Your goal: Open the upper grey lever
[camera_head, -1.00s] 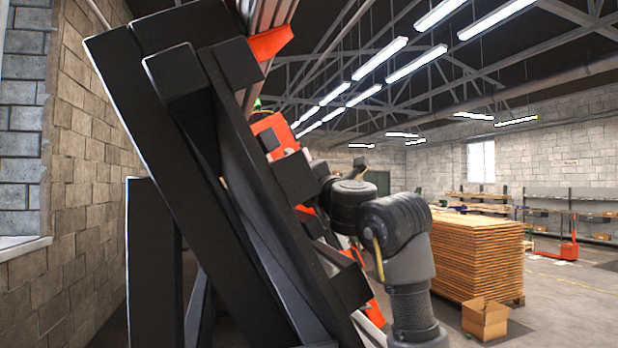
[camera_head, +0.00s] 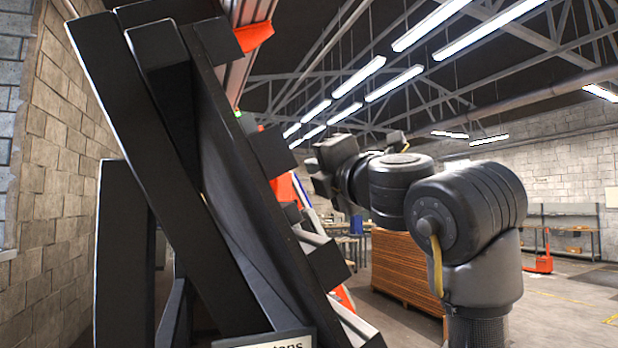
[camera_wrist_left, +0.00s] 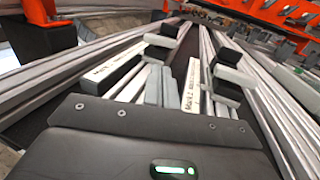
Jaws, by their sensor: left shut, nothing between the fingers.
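My left gripper (camera_head: 322,186) is in the head view, at the end of my dark arm, just right of the leaning black frame (camera_head: 205,190). In the left wrist view its two grey fingers (camera_wrist_left: 162,86) are together with nothing between them. They point along the pale rails of the rack. Light grey blocks with black ends stick up from these rails, one at the right (camera_wrist_left: 235,76) and one at upper left (camera_wrist_left: 160,46), apart from the fingers. I cannot tell which part is the upper grey lever. My right gripper does not show.
The black frame fills the left of the head view, with several blocks jutting from its right side. Orange parts (camera_wrist_left: 285,15) line the far end of the rails. A stack of wooden boards (camera_head: 405,270) stands behind my arm. Open floor (camera_head: 570,310) lies at the right.

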